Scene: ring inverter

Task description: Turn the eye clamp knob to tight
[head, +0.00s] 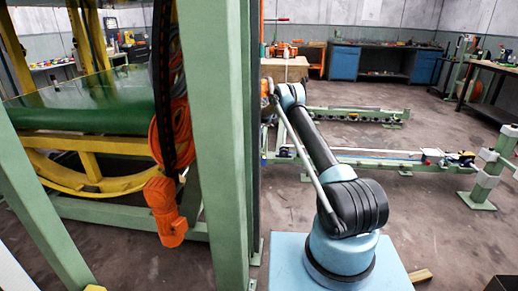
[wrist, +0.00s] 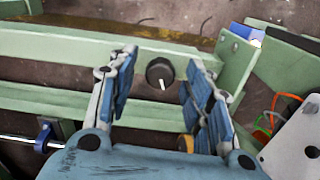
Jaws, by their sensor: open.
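A round black knob (wrist: 160,73) with a white pointer line shows in the wrist view, on or in front of a pale green beam. The pointer runs from the knob's middle down toward the picture's bottom edge. My gripper (wrist: 158,75) is open, with one blue-padded finger left of the knob and one right of it. Both fingers look apart from the knob, and I cannot tell how far in front of it they are. In the head view my arm reaches toward a green post, which hides the gripper; the knob does not show there.
The green post (head: 215,130) stands close left of my arm. Green rails (head: 370,165) lie beyond the arm. In the wrist view, orange and green cables (wrist: 275,115) are at right.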

